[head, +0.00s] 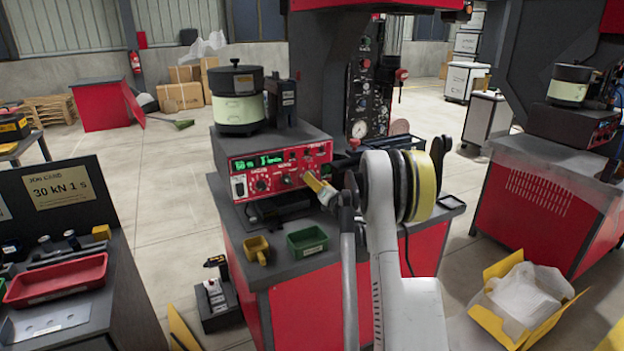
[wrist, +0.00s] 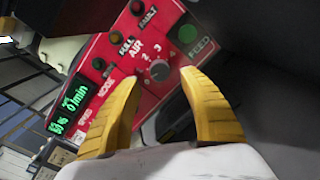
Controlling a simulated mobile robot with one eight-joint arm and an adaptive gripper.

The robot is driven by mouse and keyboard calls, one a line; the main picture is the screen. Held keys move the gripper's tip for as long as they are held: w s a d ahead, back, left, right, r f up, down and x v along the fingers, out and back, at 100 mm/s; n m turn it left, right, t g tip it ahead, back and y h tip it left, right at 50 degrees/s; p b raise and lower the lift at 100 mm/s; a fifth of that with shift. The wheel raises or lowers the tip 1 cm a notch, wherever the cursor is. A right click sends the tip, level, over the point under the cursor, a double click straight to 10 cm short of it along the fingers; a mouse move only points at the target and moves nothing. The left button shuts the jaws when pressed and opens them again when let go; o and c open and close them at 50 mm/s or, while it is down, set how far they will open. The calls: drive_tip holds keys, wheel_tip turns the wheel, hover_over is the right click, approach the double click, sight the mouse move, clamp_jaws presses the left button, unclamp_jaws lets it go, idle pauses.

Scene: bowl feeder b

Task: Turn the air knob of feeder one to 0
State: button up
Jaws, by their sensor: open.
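Feeder one stands on the bench in the head view, with a red control panel (head: 250,178) on its front. In the wrist view the panel carries the AIR knob (wrist: 160,71), a small dark round knob with the numbers 2 and 3 readable above it. Its pointer is too small to read. My gripper (wrist: 159,77) is open, its two yellow fingers on either side of the knob in the picture. I cannot tell whether they touch it. In the head view my gripper (head: 318,188) is at the panel's right part and seems to hide the AIR knob.
A bowl (head: 238,110) tops the feeder.

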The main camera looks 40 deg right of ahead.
drive_tip(key=v, duration=0.7)
drive_tip(key=shift+s+a, duration=0.15)
drive_tip(key=shift+s, duration=0.25)
